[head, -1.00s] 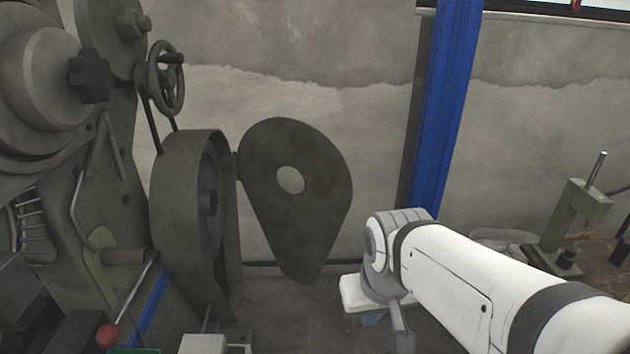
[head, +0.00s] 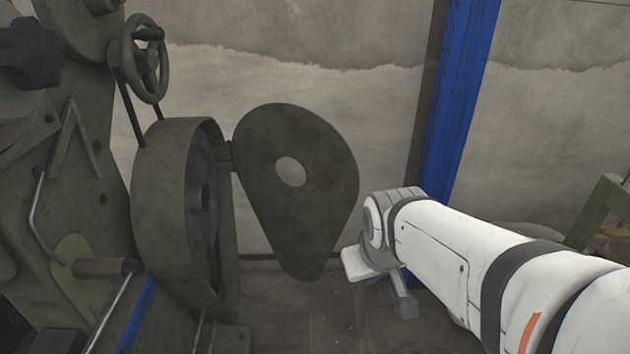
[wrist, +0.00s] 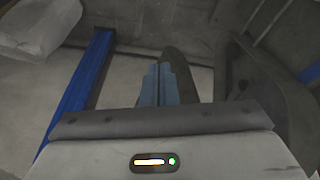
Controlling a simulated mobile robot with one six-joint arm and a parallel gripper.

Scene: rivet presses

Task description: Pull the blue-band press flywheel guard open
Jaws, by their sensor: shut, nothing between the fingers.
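The flywheel guard (head: 325,190) is a dark teardrop plate with a round hole. In the head view it stands swung out to the right of its housing (head: 165,210), joined by a hinge at its left edge. The housing's open side shows the dark flywheel (head: 200,205) inside. A blue band (head: 138,315) runs low on the press. In the wrist view my gripper (wrist: 158,72) has its bluish fingers shut together and empty. A dark curved edge, probably the guard (wrist: 180,65), shows just beyond the fingers; contact cannot be told. The head view does not clearly show the fingertips.
A blue post (head: 455,110) stands against the grey wall behind my arm. A handwheel (head: 145,60) sits above the housing, and a lever (head: 105,310) juts out at lower left. Part of a green device (head: 600,210) stands at right. Floor shows below the guard.

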